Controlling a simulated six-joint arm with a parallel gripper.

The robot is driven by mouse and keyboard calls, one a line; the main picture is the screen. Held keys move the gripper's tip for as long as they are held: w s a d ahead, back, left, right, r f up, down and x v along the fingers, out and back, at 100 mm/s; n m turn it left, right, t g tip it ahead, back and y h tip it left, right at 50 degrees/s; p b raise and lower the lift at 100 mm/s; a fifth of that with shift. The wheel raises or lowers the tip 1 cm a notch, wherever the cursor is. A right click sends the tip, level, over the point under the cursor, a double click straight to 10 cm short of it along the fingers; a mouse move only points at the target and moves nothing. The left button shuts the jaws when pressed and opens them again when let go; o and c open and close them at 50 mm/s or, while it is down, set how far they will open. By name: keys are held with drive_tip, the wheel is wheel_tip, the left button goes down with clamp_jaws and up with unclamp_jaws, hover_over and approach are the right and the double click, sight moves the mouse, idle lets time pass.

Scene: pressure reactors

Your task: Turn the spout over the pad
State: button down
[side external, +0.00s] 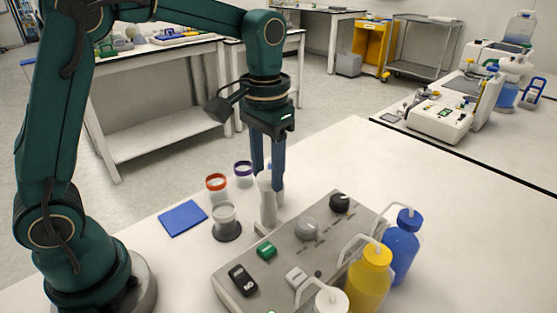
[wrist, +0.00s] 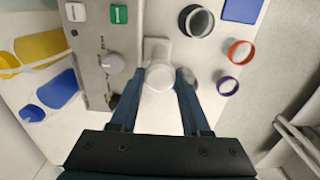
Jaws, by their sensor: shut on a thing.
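The spout (side external: 267,209) is a white upright piece beside the grey reactor panel. It also shows in the wrist view as a white rounded shape (wrist: 160,75) between my fingers. My gripper (side external: 268,184) points straight down and is shut on the spout's upper part, one finger on each side. Which way the outlet points cannot be told clearly. The pad (side external: 183,218) is a flat blue square on the white bench, left of the spout and apart from it. A corner of it shows at the top right of the wrist view (wrist: 241,10).
A dark-based cup (side external: 226,223), an orange-rimmed cup (side external: 216,187) and a purple-rimmed cup (side external: 243,173) stand between pad and spout or behind. The panel (side external: 240,285) with knobs, a yellow bottle (side external: 369,280) and a blue bottle (side external: 401,246) are right.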

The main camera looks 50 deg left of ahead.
drive_tip(key=shift+n, duration=0.3)
idle(0.6)
drive_tip(key=n, duration=1.3)
drive_tip(key=shift+r, duration=0.1)
drive_tip(key=shift+n, duration=2.1)
drive_tip(key=shift+c, duration=1.8)
unclamp_jaws()
